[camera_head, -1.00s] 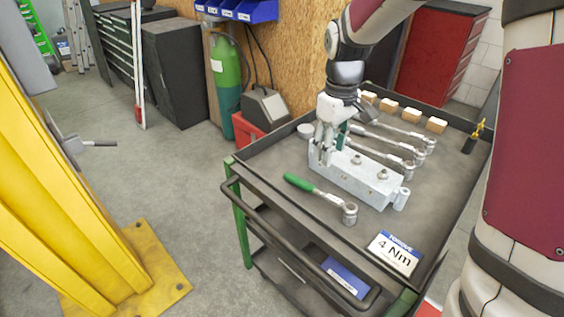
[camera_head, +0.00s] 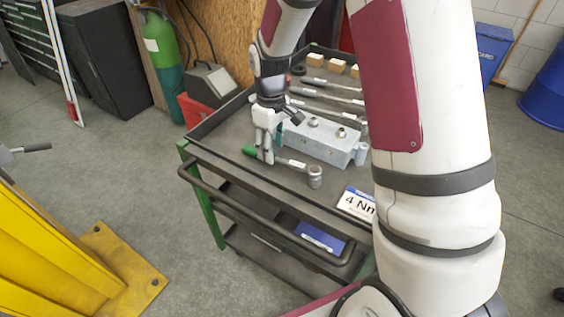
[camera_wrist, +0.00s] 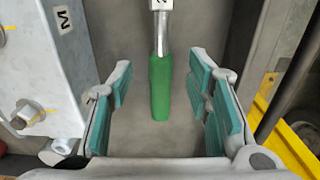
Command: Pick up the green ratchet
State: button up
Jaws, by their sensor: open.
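The green-handled ratchet (camera_head: 281,161) lies on the top of the cart (camera_head: 232,160), with its silver socket head toward the right. My gripper (camera_head: 264,158) is just over its handle, pointing down, and hides part of it in the head view. In the wrist view the green handle (camera_wrist: 161,88) lies between the spread, teal-padded fingers of my gripper (camera_wrist: 160,105). The fingers stand apart from the handle on both sides. The gripper is open and empty. The ratchet's head is out of the wrist view.
A grey metal block (camera_head: 322,140) with bolts stands close behind the ratchet; it also shows at the left of the wrist view (camera_wrist: 45,60). Several other silver tools (camera_head: 325,100) lie behind it. A "4 Nm" card (camera_head: 356,203) lies at the front right. The cart has a raised edge and handle bar.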

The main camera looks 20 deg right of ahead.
jog(key=shift+w+a+f, duration=0.15)
jog(key=shift+f, duration=1.75)
grip_shut()
notch_tip(320, 180, up, 10)
jog(key=shift+r+p, duration=0.1)
jog(key=shift+p, duration=0.25)
